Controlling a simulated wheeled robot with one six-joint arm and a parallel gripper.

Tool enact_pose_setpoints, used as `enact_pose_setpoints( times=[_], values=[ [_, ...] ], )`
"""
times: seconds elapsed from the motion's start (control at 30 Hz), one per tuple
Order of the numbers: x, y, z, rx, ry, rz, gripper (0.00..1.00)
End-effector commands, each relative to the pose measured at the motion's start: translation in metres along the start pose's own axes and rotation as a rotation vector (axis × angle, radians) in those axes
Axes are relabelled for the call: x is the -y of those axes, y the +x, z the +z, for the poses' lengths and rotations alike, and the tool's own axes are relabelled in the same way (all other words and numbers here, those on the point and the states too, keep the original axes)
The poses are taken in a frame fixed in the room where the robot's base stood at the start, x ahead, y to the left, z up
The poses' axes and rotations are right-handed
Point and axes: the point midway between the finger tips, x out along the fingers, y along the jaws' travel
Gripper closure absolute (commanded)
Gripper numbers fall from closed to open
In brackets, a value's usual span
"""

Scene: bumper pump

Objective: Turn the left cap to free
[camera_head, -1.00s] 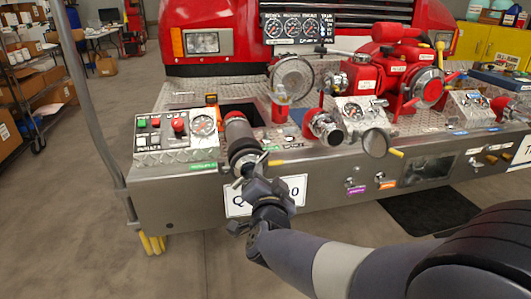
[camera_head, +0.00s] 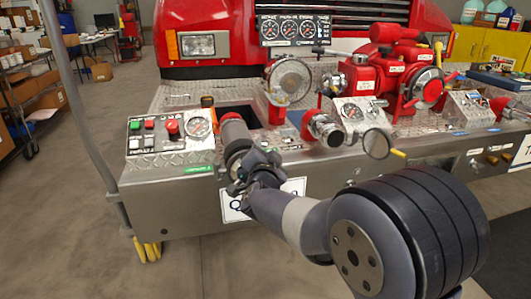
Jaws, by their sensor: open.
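The left cap is at the metal front end of a dark cylindrical pipe (camera_head: 235,138) on the left of the bumper. My gripper (camera_head: 243,168) is open and right in front of that end, hiding most of the cap. I cannot tell whether the fingers touch it or stand around it. My forearm runs from the gripper down to the right. A second, silver fitting (camera_head: 326,128) points forward to the right of the pipe.
The silver diamond-plate bumper (camera_head: 170,210) spans the view. A control panel (camera_head: 160,135) with buttons is left of the pipe. A round disc (camera_head: 376,144) hangs to the right. A grey pole (camera_head: 85,120) stands at the left.

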Motion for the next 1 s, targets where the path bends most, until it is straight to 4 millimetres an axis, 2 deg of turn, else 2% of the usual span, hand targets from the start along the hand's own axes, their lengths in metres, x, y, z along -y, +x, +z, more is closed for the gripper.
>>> enact_pose_setpoints(
  times=[0.27,0.8,1.0],
  values=[
    [-0.0003,0.002,0.0001,0.001,-0.001,0.001,0.59],
    [-0.0003,0.0017,-0.0001,0.0,0.0,0.001,1.0],
    [-0.0003,0.0017,0.0,0.0,0.0,0.001,1.0]
  ],
)
